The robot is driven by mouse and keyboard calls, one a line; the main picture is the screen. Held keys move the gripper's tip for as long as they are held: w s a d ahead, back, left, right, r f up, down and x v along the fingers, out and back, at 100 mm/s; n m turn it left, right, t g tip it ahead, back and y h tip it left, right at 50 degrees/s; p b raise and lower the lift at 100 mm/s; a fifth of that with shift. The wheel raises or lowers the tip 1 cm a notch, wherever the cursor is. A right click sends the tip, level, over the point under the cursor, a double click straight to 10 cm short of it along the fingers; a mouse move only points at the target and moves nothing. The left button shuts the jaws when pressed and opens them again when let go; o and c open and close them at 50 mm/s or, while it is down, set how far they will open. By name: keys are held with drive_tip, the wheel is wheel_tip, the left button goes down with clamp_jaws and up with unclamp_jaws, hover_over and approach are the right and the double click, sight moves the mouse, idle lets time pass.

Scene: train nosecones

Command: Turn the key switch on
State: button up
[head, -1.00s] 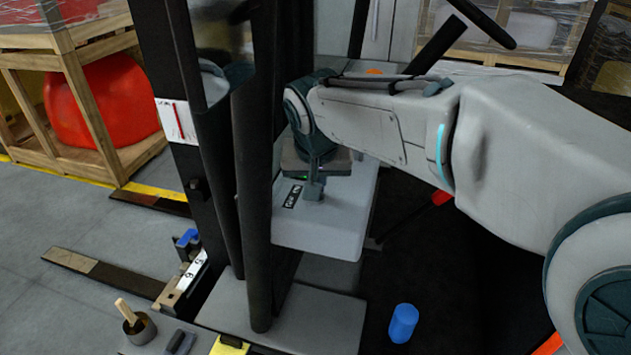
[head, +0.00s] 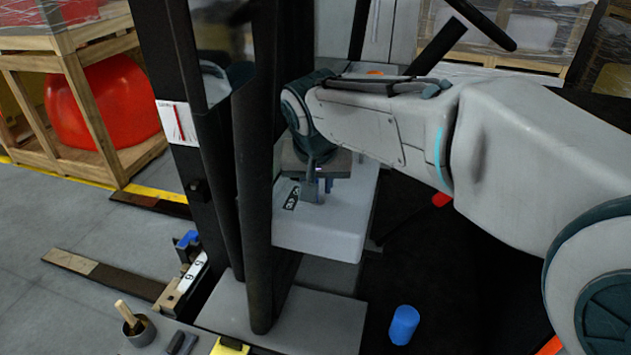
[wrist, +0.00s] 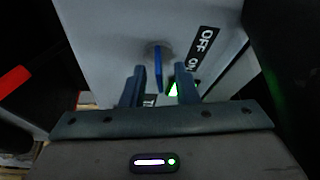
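The blue key (wrist: 158,70) stands out from its round switch on a pale grey panel (wrist: 105,45). A black label (wrist: 205,42) reading OFF and ON lies to the right of it. My gripper (wrist: 160,72) is open, with one dark finger on each side of the key. The key looks apart from both fingers, though contact is hard to judge. A green light (wrist: 172,89) shows below the key. In the head view my gripper (head: 314,195) is low over the grey box (head: 320,235), beside its label (head: 292,199), and mostly hides the key.
Black upright posts (head: 256,200) stand just left of my gripper. A blue cylinder (head: 404,324) stands on the dark floor at lower right. A red object in a wooden crate (head: 100,100) is at far left. A black bar (head: 440,45) slants behind my arm.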

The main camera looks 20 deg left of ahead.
drive_tip(key=a+v, duration=0.1)
drive_tip(key=v, duration=0.6)
drive_tip(key=shift+d+r, duration=0.2)
drive_tip(key=shift+d, duration=0.25)
drive_tip(key=shift+s, duration=0.1)
drive_tip(key=d+f+m+h+p, duration=0.1)
drive_tip(key=d+f+p, duration=0.1)
drive_tip(key=d, duration=0.9)
drive_tip(key=d+f+m+h+p, duration=0.1)
drive_tip(key=d+p, duration=0.1)
drive_tip(key=d, duration=0.9)
drive_tip(key=s+d+f+m+p, duration=0.1)
drive_tip(key=s+d+f, duration=0.2)
drive_tip(key=d, duration=0.3)
drive_tip(key=s+d+f+m+g+p, duration=0.1)
drive_tip(key=s+d+f, duration=0.2)
drive_tip(key=s+d, duration=0.3)
drive_tip(key=shift+s+f, duration=0.2)
